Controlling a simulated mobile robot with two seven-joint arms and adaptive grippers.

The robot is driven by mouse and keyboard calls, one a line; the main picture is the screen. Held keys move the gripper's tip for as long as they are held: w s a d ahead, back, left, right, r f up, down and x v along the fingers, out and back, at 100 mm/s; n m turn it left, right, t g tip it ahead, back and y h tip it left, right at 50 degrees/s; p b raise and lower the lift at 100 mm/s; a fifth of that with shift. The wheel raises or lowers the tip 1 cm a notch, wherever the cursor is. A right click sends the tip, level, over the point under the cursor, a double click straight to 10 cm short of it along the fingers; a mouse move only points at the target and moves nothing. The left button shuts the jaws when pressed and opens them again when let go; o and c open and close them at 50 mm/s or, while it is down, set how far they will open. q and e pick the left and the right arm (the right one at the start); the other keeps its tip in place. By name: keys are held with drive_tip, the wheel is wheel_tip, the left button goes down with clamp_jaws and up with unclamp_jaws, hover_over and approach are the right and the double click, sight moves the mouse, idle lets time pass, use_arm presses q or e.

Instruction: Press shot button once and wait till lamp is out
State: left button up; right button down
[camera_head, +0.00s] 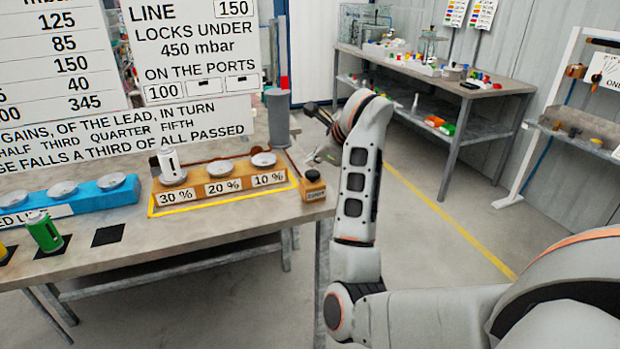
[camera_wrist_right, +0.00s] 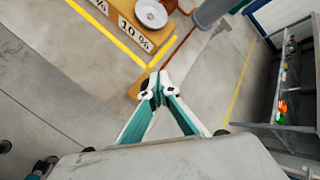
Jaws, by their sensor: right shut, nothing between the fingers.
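A small wooden box with a dark round button (camera_head: 312,175) on top and a small label on its front stands at the right end of the near table, in front of a grey cylinder. In the right wrist view, part of the wooden box (camera_wrist_right: 135,90) shows just beyond my fingertips. My right gripper (camera_wrist_right: 155,88) is shut and empty, its fingertips together. I see no gap or contact clearly. I cannot identify a lit lamp. My left gripper is out of view.
A wooden block (camera_head: 220,188) with 30 %, 20 % and 10 % pads carries a white canister (camera_head: 171,165) on the 30 % pad. A blue block (camera_head: 88,202) and a green canister (camera_head: 44,232) stand left. Signs rise behind. Floor right of the table is clear.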

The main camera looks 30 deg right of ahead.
drive_tip(key=shift+f, duration=0.2)
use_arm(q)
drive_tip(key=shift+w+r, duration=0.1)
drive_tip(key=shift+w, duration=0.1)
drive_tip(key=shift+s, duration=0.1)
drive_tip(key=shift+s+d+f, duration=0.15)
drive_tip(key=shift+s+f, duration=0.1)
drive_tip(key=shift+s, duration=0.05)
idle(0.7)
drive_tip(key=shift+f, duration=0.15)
use_arm(e)
drive_tip(key=shift+f, duration=0.45)
